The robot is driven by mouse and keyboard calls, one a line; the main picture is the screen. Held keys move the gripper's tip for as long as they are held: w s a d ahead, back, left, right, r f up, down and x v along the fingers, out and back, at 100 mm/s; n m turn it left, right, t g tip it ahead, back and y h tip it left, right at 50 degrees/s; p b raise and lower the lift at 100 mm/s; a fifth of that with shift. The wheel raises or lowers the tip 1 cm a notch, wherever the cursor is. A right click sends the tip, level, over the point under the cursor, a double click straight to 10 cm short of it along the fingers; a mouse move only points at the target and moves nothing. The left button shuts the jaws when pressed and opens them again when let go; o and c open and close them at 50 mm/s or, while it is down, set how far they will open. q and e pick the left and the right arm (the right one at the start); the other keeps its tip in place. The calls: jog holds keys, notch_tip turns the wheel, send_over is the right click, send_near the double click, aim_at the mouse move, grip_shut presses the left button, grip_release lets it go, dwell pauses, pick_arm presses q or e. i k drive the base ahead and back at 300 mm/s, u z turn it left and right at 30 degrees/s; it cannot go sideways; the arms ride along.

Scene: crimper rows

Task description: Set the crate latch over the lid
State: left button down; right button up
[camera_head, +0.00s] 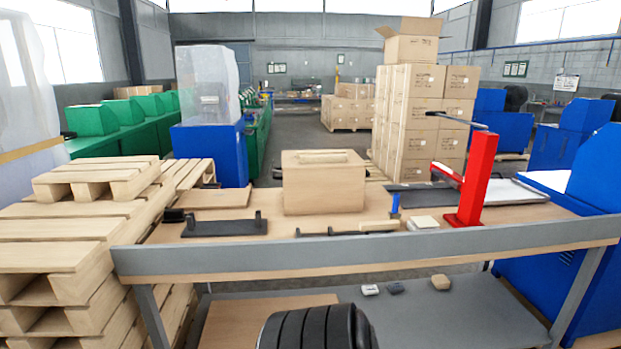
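A light wooden crate (324,190) stands on the workbench near the middle. Its lid appears closed, with a raised bar (325,157) on top. I cannot tell whether that bar is the latch, and no other latch is clear at this size. Neither of my grippers is in view.
The bench (280,225) has a grey front rail (370,248). A red post (476,180) with a side arm stands right of the crate. Dark fixtures (225,224) lie left. Small blocks (440,282) sit on the lower shelf. Pallets (60,255) stand at left.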

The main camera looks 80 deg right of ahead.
aim_at(276, 172)
jog(key=z, duration=3.25)
